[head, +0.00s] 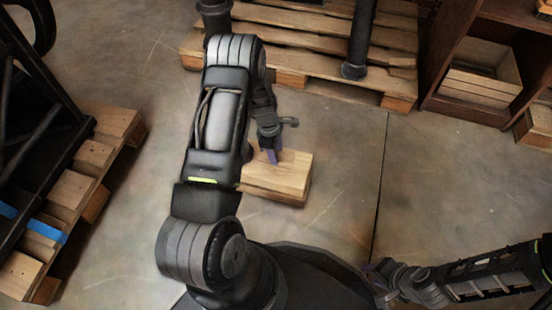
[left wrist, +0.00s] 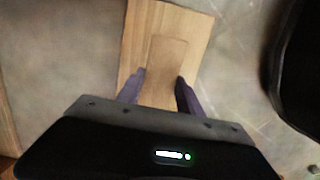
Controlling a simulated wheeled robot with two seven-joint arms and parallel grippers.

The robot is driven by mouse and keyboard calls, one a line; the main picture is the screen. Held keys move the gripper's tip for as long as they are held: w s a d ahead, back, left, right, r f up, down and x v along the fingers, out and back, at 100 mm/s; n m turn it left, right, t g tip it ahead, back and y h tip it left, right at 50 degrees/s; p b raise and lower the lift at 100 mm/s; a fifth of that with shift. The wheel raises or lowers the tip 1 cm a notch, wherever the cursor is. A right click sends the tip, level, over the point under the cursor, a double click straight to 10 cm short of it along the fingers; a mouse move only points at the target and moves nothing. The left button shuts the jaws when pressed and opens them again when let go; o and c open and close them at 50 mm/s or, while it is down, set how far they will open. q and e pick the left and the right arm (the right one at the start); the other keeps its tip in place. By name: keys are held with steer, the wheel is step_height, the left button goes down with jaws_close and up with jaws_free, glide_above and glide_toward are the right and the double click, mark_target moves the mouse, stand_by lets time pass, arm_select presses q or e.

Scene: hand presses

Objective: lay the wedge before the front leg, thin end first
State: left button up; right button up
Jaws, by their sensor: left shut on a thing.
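My left gripper (head: 272,156) points down over a pale wooden block (head: 290,176) on the floor. In the left wrist view the two purple fingers (left wrist: 161,90) are shut on the sides of a small wooden piece, the wedge (left wrist: 166,62). Behind it shows the broader wooden surface (left wrist: 190,28) of the block. In the head view the wedge is hard to tell from the block. Which end is thin cannot be told. Two dark legs (head: 360,40) stand on a pallet beyond. My right gripper (head: 378,284) is low at the right, its opening unclear.
The pallet (head: 385,96) with the legs lies at the back. Another pallet (head: 95,155) with a dark frame stands at the left. A wooden shelf (head: 432,103) with a crate (head: 485,72) is at the right. The concrete floor between is clear.

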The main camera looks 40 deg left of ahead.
arm_select(q)
steer(key=shift+f+b, duration=0.8)
steer(key=shift+f, duration=1.05)
steer(key=shift+f, duration=0.25)
steer(key=o, duration=1.4)
steer(key=shift+r, duration=0.1)
steer(key=shift+r, duration=0.1)
steer(key=shift+r, duration=0.25)
steer(key=r+p, duration=0.1)
steer(key=r, duration=0.2)
steer(key=a+r+p, duration=0.1)
steer(key=r+p, duration=0.1)
steer(key=r, duration=0.2)
steer(key=r+p, duration=0.2)
steer(key=r, duration=0.2)
steer(key=shift+s+a+r, duration=0.25)
steer(key=shift+s+a, duration=0.05)
steer(key=shift+a, duration=0.05)
